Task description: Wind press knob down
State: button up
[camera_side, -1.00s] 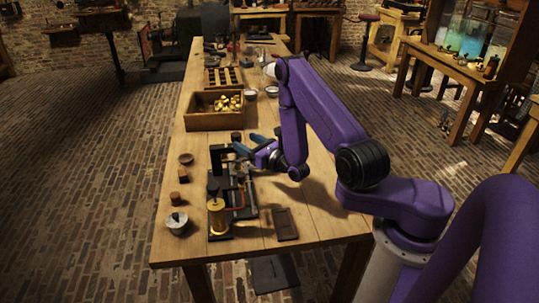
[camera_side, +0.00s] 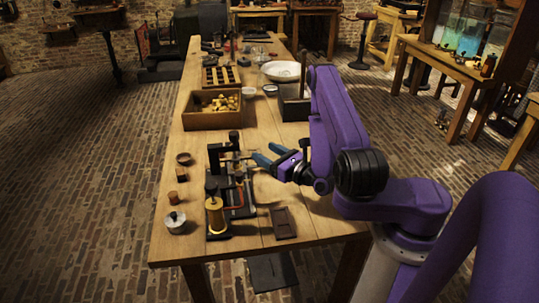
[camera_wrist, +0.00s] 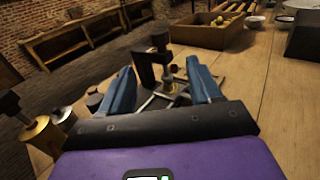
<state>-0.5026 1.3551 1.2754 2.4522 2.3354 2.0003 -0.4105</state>
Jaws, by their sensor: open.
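The press is a black frame (camera_side: 217,160) on a dark base on the wooden bench, with a dark knob (camera_side: 234,137) at its top. In the wrist view the frame (camera_wrist: 143,68) stands ahead, and the knob (camera_wrist: 160,40) shows above and beyond the fingertips. My gripper (camera_side: 262,154) has blue fingers spread apart, just right of the press and lower than the knob. The wrist view shows my gripper (camera_wrist: 160,68) open, with small brass and metal press parts beyond and between the fingers. Nothing is held. The knob appears clear of both fingers.
A brass cylinder (camera_side: 215,216) stands at the front of the press rig. A lidded pot (camera_side: 176,222) and small brown pieces lie to the left. A dark tray (camera_side: 283,222) lies front right. A wooden box (camera_side: 213,121) of brass pieces sits behind. A grey bin (camera_side: 293,108) stands behind my arm.

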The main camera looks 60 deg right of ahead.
jog(key=shift+s, duration=0.2)
jog(key=w+d+r+n+t+y, duration=0.2)
jog(key=w+d+n+t+y, duration=0.15)
jog(key=w+y, duration=0.3)
jog(key=n+g+y, duration=1)
jog(key=g+y, duration=0.2)
send_near(229, 145)
jog(key=s+d+r, duration=0.4)
jog(key=d, duration=0.2)
jog(key=x, duration=1.7)
jog(key=shift+w+f, duration=0.25)
jog(key=shift+w, duration=0.05)
jog(key=c, duration=1)
jog(key=shift+o, duration=0.2)
